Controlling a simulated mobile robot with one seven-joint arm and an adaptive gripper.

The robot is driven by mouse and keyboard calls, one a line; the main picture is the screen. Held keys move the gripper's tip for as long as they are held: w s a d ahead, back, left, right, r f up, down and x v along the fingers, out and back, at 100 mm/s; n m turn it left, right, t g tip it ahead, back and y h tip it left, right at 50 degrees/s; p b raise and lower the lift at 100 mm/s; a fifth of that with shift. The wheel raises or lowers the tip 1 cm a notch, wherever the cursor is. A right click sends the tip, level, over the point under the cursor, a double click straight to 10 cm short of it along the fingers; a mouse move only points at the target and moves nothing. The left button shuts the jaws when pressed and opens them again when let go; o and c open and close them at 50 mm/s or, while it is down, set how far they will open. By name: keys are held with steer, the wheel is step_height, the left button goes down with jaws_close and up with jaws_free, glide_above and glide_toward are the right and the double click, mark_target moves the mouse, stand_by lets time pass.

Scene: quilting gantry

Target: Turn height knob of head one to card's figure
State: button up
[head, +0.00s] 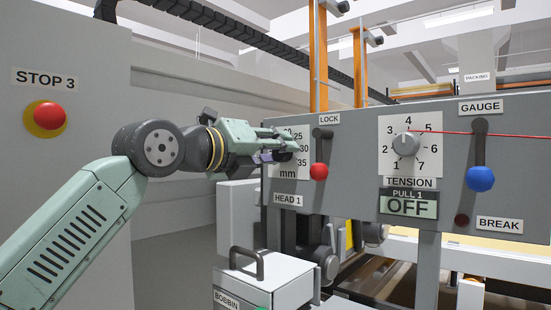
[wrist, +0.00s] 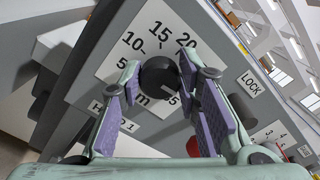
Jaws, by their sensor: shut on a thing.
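The height knob of head one is a dark round knob (wrist: 160,86) on a white dial plate (wrist: 112,62) marked 10, 15, 20 and mm in the wrist view. My gripper (wrist: 160,76) has its purple-padded fingers closed on both sides of it. In the head view my gripper (head: 294,144) reaches the dial plate (head: 290,172) above the HEAD 1 label (head: 288,200) and hides the knob and part of the scale; 25, 30 and 35 show at its right. The knob's pointer and setting cannot be made out. I see no card with a figure.
A LOCK lever with a red ball (head: 319,171) hangs just right of the dial. Farther right are a TENSION dial (head: 405,145), an OFF display (head: 408,207) and a GAUGE lever with a blue ball (head: 480,179). A BOBBIN box (head: 262,275) stands below; a red STOP 3 button (head: 50,117) is at left.

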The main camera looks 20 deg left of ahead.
steer(key=shift+n, duration=0.4)
steer(key=o, duration=1.1)
steer(key=shift+o, duration=0.2)
steer(key=shift+s, duration=0.1)
steer(key=v, duration=1.1)
steer(key=shift+s+a, duration=0.15)
steer(key=shift+s, duration=0.25)
steer(key=shift+r, duration=0.1)
